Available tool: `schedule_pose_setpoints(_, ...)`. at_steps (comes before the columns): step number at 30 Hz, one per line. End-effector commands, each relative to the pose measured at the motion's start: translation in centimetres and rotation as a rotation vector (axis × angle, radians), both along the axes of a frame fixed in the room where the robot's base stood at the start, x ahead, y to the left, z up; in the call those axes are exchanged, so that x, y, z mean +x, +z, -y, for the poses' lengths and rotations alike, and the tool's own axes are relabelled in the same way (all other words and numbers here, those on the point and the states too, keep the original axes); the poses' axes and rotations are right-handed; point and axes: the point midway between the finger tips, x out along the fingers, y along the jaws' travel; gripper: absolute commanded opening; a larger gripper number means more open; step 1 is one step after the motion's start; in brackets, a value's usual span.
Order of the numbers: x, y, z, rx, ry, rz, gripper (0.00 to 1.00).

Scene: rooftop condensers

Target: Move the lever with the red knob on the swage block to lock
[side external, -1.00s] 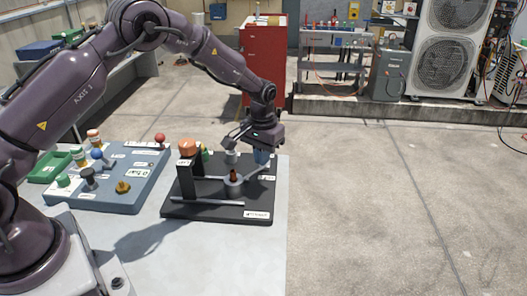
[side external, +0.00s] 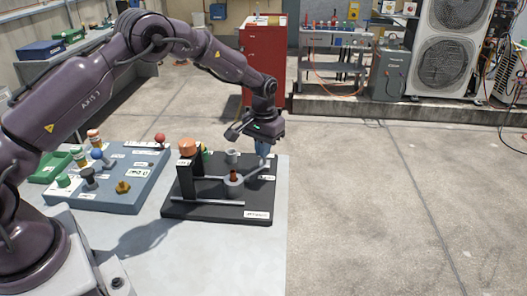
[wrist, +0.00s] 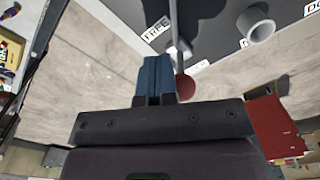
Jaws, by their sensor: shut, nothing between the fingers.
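The black swage block (side external: 215,208) sits at the front right of the table. Its lever (side external: 250,173) runs from the round grey pivot toward the block's far right edge. In the wrist view the lever's rod (wrist: 175,28) ends in a red knob (wrist: 186,87), and a FREE label (wrist: 157,29) lies just left of the rod. My gripper (side external: 263,149) is shut and empty at the block's far right edge. In the wrist view its blue fingers (wrist: 153,76) are immediately left of the red knob; I cannot tell whether they touch it. The knob is hidden in the side view.
A grey hollow cylinder (side external: 232,156) stands on the block, with an orange-capped post (side external: 188,148) to its left. A blue-grey board (side external: 115,199) with several knobs, including another red one (side external: 160,138), lies left.

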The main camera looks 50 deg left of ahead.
Motion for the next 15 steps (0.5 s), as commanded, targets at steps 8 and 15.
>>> schedule_pose_setpoints(8, 0.7, -0.1, -0.7, 0.000, 0.000, 0.000, 0.00)
schedule_pose_setpoints(15, 1.3, 0.0, -1.3, -0.001, 0.000, 0.001, 0.00)
